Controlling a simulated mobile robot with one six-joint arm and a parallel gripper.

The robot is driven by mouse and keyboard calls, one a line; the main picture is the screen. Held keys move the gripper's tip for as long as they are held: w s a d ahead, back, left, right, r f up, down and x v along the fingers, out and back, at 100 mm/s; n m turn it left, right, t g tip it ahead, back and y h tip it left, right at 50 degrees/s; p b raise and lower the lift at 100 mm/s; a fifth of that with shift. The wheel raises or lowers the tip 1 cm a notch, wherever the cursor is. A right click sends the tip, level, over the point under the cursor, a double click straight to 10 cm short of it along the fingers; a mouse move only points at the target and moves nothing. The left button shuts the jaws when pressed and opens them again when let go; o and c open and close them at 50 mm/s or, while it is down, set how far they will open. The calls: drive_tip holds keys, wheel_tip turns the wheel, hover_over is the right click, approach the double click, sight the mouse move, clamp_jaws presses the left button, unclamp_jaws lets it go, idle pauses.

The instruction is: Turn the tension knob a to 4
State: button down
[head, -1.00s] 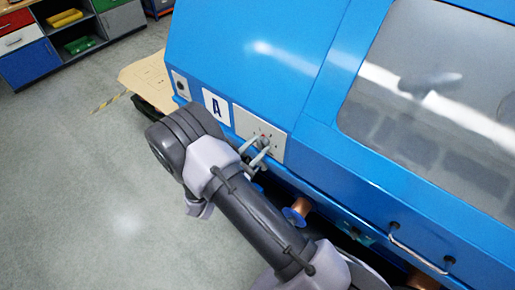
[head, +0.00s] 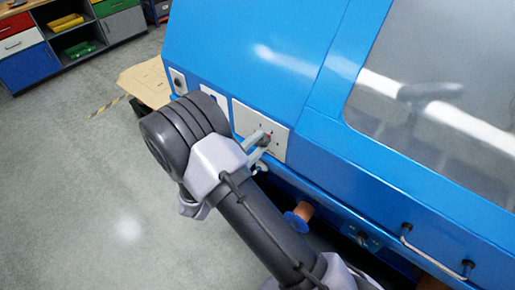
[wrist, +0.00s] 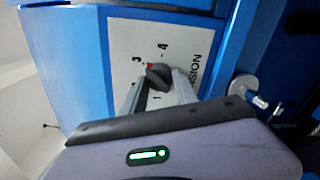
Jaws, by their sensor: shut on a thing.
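The tension knob (wrist: 158,77) is a dark knob with a red mark, on a pale panel (wrist: 121,45) of the blue machine. In the wrist view the panel carries the printed numerals 1, 3 and 4 around the knob. The red mark points between 3 and 4, seemingly nearer 3. My gripper (wrist: 157,80) is shut on the knob, one finger on either side. In the head view my gripper (head: 262,138) is at the panel (head: 275,128); the fingers and wrist hide most of the knob there.
The blue machine (head: 255,60) fills the right, with a window (head: 440,80) and a handle (head: 435,255). A copper-coloured spool (head: 300,215) sits below the panel. A cardboard-coloured board (head: 147,82) and storage shelves (head: 70,40) stand back left. The floor at left is clear.

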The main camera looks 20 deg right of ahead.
drive_tip(key=m+b, duration=0.5)
drive_tip(key=m, duration=0.1)
drive_tip(key=shift+f+b, duration=0.15)
drive_tip(key=shift+b, duration=0.2)
drive_tip(key=shift+r+m+b, duration=0.2)
drive_tip(key=shift+m+b, duration=1.25)
drive_tip(key=shift+m, duration=0.35)
drive_tip(key=c, duration=0.9)
unclamp_jaws()
drive_tip(key=shift+c, duration=0.2)
